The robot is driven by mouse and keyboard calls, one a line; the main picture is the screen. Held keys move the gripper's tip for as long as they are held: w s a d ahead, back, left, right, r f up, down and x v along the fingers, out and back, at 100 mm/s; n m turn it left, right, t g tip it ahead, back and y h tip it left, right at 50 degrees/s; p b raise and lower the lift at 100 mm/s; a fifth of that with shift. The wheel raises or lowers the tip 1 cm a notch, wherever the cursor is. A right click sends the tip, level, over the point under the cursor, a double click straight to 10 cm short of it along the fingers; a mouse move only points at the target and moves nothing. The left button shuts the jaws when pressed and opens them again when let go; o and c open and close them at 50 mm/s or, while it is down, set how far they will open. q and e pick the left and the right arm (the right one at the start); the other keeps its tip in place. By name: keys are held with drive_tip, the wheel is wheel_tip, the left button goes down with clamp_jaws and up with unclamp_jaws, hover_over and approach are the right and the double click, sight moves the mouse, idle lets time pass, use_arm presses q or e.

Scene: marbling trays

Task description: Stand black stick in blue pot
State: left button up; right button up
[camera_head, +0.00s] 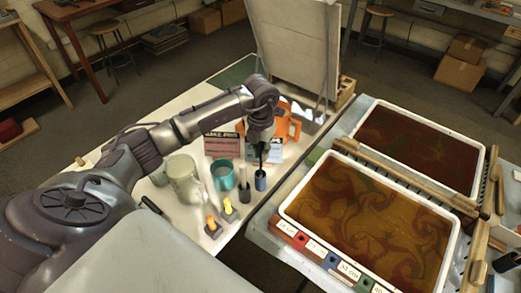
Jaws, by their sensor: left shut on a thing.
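My left gripper (261,143) points down over the white table and is shut on a black stick (260,158). The stick is thin, dark and about upright. A small blue pot (260,182) stands right below it near the table's right edge. The stick's lower end is at the pot's mouth; I cannot tell if it is inside or just above. My right gripper is out of view.
A small grey pot (244,193) with a dark stick stands close left of the blue pot. A teal pot (223,176), a pale jug (184,180), yellow-topped items (228,206) and an orange object (288,126) are near. Marbling trays (288,219) lie right.

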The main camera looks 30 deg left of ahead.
sight(260, 158)
use_arm(q)
drive_tip(key=shift+f+b, duration=1)
drive_tip(key=shift+f, duration=0.5)
drive_tip(key=o, duration=1.4)
drive_tip(key=shift+r, duration=0.1)
wheel_tip(260, 158, up, 12)
drive_tip(key=shift+f, duration=0.1)
